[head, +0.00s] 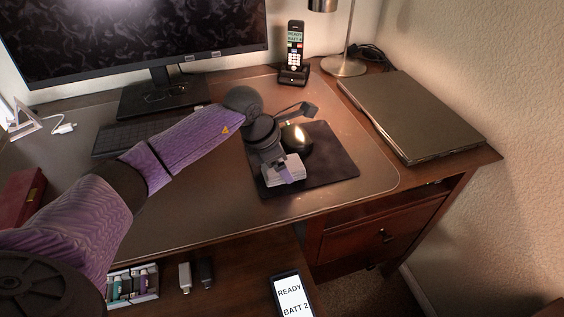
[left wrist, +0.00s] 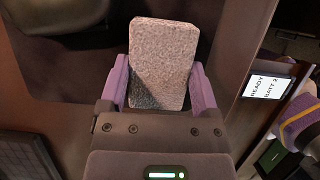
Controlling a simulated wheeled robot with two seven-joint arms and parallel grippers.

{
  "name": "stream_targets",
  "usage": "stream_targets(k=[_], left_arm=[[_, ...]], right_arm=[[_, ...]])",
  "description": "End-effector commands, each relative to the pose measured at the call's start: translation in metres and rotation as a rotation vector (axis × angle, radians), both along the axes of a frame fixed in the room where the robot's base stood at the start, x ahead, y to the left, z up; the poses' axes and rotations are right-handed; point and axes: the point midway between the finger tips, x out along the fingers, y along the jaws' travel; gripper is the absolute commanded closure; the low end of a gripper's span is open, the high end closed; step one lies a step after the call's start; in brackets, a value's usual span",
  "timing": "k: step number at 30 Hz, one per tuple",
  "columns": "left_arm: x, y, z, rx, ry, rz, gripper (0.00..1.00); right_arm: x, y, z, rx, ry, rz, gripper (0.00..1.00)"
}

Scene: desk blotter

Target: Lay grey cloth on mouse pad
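The mouse pad (head: 338,165) is a dark rectangle on the desk blotter in the head view. My left gripper (head: 284,175) is over its front left part, pointing down. The grey cloth (head: 272,178) is a thick, folded block between the gripper's purple fingers. In the left wrist view the cloth (left wrist: 162,60) stands out between both fingers of my left gripper (left wrist: 160,88), which appear to press on its sides. I cannot tell whether the cloth's underside touches the pad.
A dark rounded object with a bright highlight (head: 296,139) is on the pad just behind the gripper. A keyboard (head: 115,140) and monitor (head: 130,35) are left, a cordless phone (head: 293,55) behind, and a closed laptop (head: 410,115) right. The blotter in front of the pad is clear.

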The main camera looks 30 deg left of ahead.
Motion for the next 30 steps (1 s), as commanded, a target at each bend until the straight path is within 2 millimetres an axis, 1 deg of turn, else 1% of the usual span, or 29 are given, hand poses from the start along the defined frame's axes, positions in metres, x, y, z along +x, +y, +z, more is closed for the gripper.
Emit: stream_targets(k=[1,3,9,11,14,18,21,25,27,30], left_arm=[[0.0,0.0,0.0,0.0,0.0,0.0,0.12],[0.0,0.0,0.0,0.0,0.0,0.0,0.0],[0.0,0.0,0.001,0.0,0.0,0.0,0.0],[0.0,0.0,0.007,0.0,-0.001,0.0,0.0],[-0.006,0.006,0.029,0.003,-0.005,0.002,0.0],[-0.017,0.017,0.069,0.003,-0.007,0.001,0.0],[-0.025,0.024,0.091,0.003,-0.004,0.002,0.0],[-0.032,0.029,0.109,0.001,-0.003,0.001,0.0],[-0.033,0.03,0.114,0.001,-0.001,0.001,0.0],[-0.034,0.031,0.115,0.0,0.0,0.001,0.0]], right_arm=[[0.0,-0.001,0.0,-0.001,0.0,0.0,0.0],[0.0,-0.001,0.0,-0.002,0.0,0.0,0.0],[0.0,-0.001,0.001,-0.002,0.0,0.0,0.0],[0.001,-0.001,0.004,-0.001,-0.003,0.0,0.0],[0.004,0.0,0.015,0.001,-0.012,0.0,0.0],[0.009,0.003,0.032,0.007,-0.031,0.0,0.0],[0.01,0.005,0.041,0.012,-0.039,0.001,0.0],[0.01,0.007,0.047,0.016,-0.046,0.003,0.0],[0.009,0.007,0.048,0.017,-0.049,0.003,0.0],[0.008,0.007,0.048,0.018,-0.049,0.004,0.0]])
